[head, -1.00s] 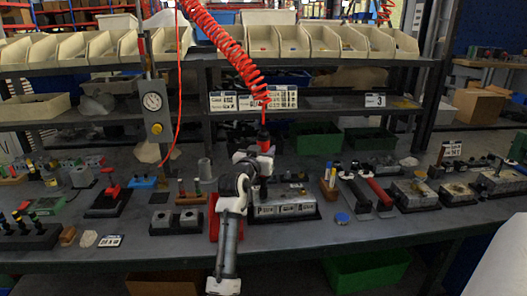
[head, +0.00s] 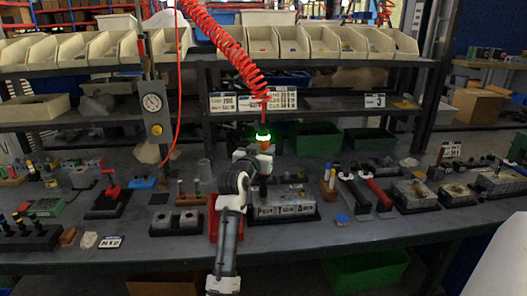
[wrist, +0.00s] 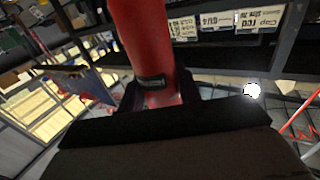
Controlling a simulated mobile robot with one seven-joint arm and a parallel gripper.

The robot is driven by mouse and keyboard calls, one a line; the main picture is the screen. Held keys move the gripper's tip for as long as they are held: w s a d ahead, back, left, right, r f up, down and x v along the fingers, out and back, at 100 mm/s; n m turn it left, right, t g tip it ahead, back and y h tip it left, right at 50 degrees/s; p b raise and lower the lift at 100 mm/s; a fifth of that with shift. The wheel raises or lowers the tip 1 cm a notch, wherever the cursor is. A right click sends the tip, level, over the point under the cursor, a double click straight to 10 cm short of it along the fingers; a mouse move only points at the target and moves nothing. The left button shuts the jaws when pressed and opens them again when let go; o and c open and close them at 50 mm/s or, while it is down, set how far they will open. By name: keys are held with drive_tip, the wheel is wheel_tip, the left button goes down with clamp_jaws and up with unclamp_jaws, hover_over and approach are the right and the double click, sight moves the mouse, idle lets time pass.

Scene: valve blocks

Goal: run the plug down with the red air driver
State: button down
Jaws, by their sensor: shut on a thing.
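The red air driver (head: 265,145) hangs from a red coiled hose above the bench and stands roughly upright, with a bright green light glowing near its top. My gripper (head: 262,157) is shut around it. In the wrist view, the red driver body (wrist: 146,45) with a dark band sits between the black fingers of my gripper (wrist: 160,92). The grey valve block (head: 284,209) lies in a dark tray just below and right of my gripper. The driver's lower tip and the plug are hidden behind my arm, so I cannot tell whether they touch.
The red coiled hose (head: 225,45) runs up to the left. To the right are a wooden holder (head: 328,190), red-handled tools (head: 378,193) and a blue disc (head: 342,219). The front bench strip is mostly clear.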

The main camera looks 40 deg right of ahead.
sight(262, 130)
wheel_tip(262, 130, up, 7)
drive_tip(key=p, duration=0.3)
drive_tip(key=shift+p, duration=0.4)
drive_tip(key=shift+f, duration=0.1)
drive_tip(key=shift+a, duration=0.1)
idle(0.4)
